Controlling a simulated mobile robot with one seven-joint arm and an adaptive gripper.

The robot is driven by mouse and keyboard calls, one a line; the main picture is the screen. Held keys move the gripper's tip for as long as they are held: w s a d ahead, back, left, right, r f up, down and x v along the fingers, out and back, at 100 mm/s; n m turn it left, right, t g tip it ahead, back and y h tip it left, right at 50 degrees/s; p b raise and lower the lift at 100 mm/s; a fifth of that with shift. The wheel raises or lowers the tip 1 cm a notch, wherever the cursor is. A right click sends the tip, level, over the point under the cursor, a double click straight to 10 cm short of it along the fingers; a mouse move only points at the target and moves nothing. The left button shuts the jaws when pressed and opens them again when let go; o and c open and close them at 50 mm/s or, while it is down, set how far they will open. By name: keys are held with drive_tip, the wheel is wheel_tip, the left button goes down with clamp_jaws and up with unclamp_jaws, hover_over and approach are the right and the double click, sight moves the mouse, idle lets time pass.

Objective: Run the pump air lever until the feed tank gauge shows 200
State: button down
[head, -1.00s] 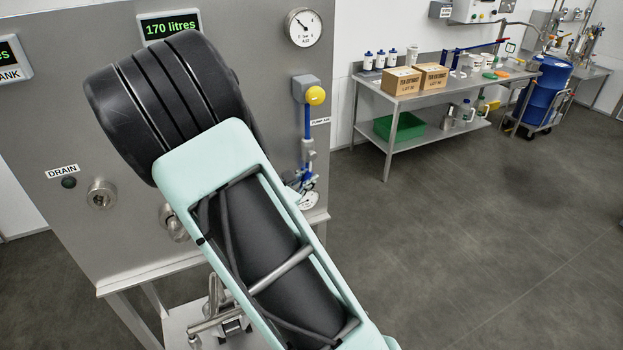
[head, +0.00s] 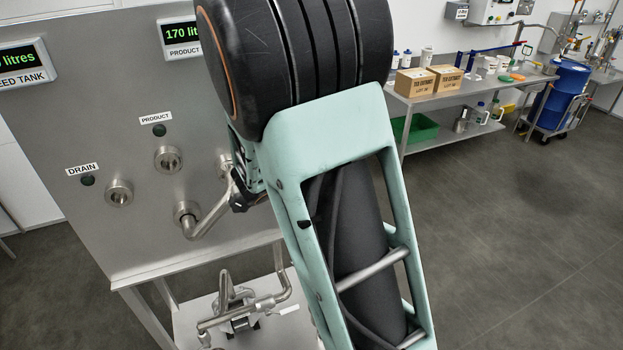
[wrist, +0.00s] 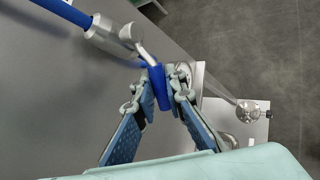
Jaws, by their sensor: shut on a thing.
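In the wrist view, my gripper (wrist: 162,82) is shut on the blue sleeve of the pump air lever (wrist: 162,92). The lever's bent metal rod runs up left to a silver valve body (wrist: 108,32) on a blue air line (wrist: 66,10). In the head view, my arm hides the lever and its valve. The feed tank gauge (head: 20,63) is a green digital display at the far left, cut by the picture edge.
The product display (head: 181,33) shows 170, partly covered by my arm. The steel panel (head: 110,100) carries a drain port (head: 119,194) and a product port (head: 168,160). A bent pipe (head: 208,218) sticks out low. A bench (head: 420,98) with boxes stands right; the floor before it is clear.

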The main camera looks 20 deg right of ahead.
drive_tip(key=c, duration=2)
unclamp_jaws()
drive_tip(key=shift+o, duration=0.2)
drive_tip(key=v, duration=1.2)
idle(4.2)
